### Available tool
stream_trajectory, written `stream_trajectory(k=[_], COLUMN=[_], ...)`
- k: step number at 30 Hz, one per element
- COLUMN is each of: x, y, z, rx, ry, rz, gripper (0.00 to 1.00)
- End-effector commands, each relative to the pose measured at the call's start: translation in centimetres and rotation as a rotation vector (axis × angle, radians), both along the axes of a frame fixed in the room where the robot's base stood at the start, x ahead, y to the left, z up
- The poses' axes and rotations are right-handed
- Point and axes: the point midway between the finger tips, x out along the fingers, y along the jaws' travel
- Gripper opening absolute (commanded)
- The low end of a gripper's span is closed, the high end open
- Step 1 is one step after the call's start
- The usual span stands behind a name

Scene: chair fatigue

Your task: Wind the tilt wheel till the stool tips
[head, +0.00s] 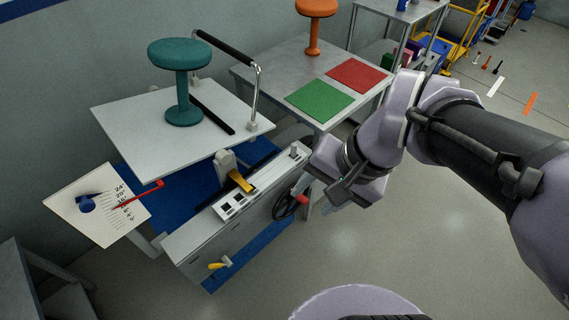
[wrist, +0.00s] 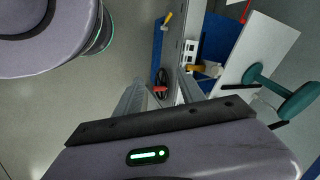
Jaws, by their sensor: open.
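The teal stool (head: 181,80) stands on its round base on the pale tilt plate (head: 125,118); it also shows in the wrist view (wrist: 285,98). The black tilt wheel (head: 283,210), with a red handle (head: 303,199), is on the side of the grey rig. In the wrist view the wheel (wrist: 161,76) appears between my fingers, beyond their tips. My gripper (head: 328,192) is open and empty, just right of the wheel and apart from it. A red pointer (head: 140,195) crosses a white degree scale (head: 75,205), around its middle marks; the exact reading is too small to tell.
A chrome and black rail (head: 256,95) stands beside the stool. The rig (head: 190,250) has a yellow-handled lever (head: 219,265) at its front. Behind is a table (head: 265,65) with green and red mats and an orange stool (head: 315,20).

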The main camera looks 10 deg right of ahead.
Motion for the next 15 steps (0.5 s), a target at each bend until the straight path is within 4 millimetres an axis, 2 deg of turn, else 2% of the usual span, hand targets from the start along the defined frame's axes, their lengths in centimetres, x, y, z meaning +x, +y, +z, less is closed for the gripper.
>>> stream_trajectory(k=[1, 3, 5, 8, 11, 12, 14, 15], x=[1.4, 3.4, 5.2, 8.1, 10.3, 10.9, 11.3, 11.3], y=[-0.5, -1.0, -1.8, -3.7, -6.3, -7.5, -9.2, -10.3], z=[-1.9, -4.3, -6.7, -11.3, -16.8, -19.2, -23.2, -25.8], rx=[0.093, 0.247, 0.392, 0.654, 0.929, 1.041, 1.206, 1.308], ry=[0.121, 0.263, 0.365, 0.495, 0.572, 0.587, 0.595, 0.589], rz=[-0.063, -0.152, -0.237, -0.397, -0.577, -0.655, -0.779, -0.863], gripper=[0.46, 0.46, 0.46, 0.46, 0.46, 0.46, 0.46, 0.46])
